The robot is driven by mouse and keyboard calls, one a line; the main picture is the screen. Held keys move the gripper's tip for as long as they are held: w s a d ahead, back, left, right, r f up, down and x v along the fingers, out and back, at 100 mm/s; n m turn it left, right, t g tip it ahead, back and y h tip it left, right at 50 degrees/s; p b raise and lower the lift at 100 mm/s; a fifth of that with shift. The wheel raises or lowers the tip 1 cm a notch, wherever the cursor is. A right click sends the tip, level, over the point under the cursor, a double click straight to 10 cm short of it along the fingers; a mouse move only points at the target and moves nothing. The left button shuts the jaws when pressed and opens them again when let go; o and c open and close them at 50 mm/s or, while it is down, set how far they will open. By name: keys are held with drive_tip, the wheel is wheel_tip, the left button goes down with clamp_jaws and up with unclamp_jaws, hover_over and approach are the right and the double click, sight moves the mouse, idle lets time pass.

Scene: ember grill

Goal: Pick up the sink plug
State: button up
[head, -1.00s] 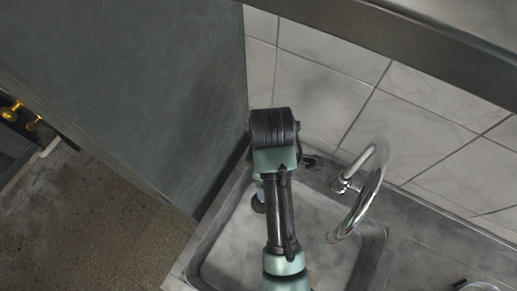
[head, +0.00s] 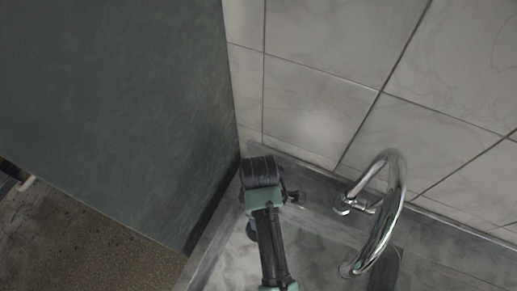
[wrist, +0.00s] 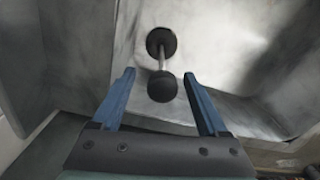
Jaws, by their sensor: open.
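The sink plug (wrist: 162,88) shows in the wrist view as a black rounded knob on a thin metal stem, with a second black round end farther up the picture. My gripper (wrist: 158,74) is open, its two blue fingers apart on either side of the knob in the picture. I see no contact between fingers and plug, and cannot tell how far apart they are in depth. In the head view my own arm covers most of this spot, and only a small dark shape shows beside it.
The grey sink basin (head: 232,262) lies under my arm, with its wall close by. A curved chrome tap (head: 385,225) stands to the right. A tall dark green panel (head: 110,100) rises at the left. Pale wall tiles (head: 320,110) close off the back.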

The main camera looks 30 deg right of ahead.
wheel_tip(320, 180, down, 5)
drive_tip(key=shift+a+f+p, duration=0.1)
drive_tip(key=shift+a+p, duration=0.05)
drive_tip(key=shift+p, duration=0.15)
clamp_jaws()
idle(0.3)
idle(1.1)
